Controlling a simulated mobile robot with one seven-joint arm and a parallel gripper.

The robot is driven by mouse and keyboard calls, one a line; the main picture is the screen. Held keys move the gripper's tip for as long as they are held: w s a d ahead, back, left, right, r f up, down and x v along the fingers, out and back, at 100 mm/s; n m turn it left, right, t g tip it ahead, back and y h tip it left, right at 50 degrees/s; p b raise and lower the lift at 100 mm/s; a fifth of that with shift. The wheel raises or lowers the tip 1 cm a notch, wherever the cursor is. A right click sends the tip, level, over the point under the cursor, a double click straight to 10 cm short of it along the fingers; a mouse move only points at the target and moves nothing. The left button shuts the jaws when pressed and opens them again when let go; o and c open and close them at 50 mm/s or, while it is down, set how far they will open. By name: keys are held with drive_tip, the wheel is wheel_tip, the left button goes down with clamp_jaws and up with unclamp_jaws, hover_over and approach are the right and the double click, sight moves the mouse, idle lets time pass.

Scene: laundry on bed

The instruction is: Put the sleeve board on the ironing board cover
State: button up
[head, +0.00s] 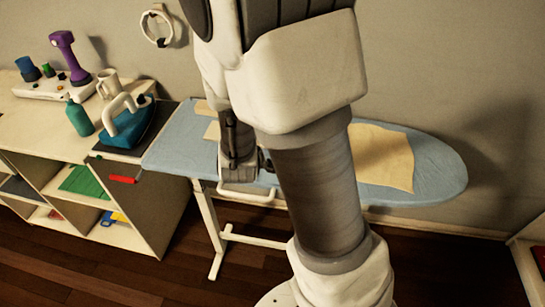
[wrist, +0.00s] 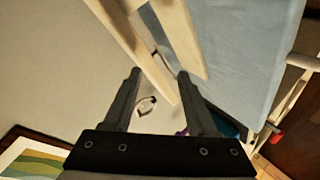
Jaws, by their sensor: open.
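The pale wooden sleeve board (wrist: 135,50) shows in the wrist view as two long planks with a grey metal part between them. The end of one plank lies between my fingertips as seen from the wrist; the other is by the right fingertip. I cannot tell whether they touch. My gripper (wrist: 158,76) is open. In the head view pale wood of the sleeve board (head: 212,130) shows left of my arm, which hides much of it. The light blue ironing board cover (head: 437,170) spans the ironing board; it is also in the wrist view (wrist: 250,60).
A cream cloth-like piece (head: 385,158) lies flat on the cover, right of my arm. A teal iron (head: 128,125), a green bottle (head: 79,118) and a white mug (head: 107,83) stand on the shelf unit (head: 30,130) at left. A white ring (head: 157,27) hangs on the wall.

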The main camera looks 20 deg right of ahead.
drive_tip(key=s+a+r+m+g+y, duration=0.3)
drive_tip(key=s+a+r+y, duration=0.15)
drive_tip(key=s+r, duration=0.4)
drive_tip(key=s+d+r+m+g, duration=0.1)
drive_tip(key=s+r+g, duration=0.1)
drive_tip(key=s, duration=0.6)
drive_tip(key=s+d+r+m+g, duration=0.1)
drive_tip(key=s+d+r+m, duration=0.1)
drive_tip(key=s, duration=0.6)
drive_tip(key=shift+s+r+m+g+h, duration=0.15)
drive_tip(key=shift+r+m+g+h, duration=0.15)
drive_tip(key=shift+r+g+h, duration=0.25)
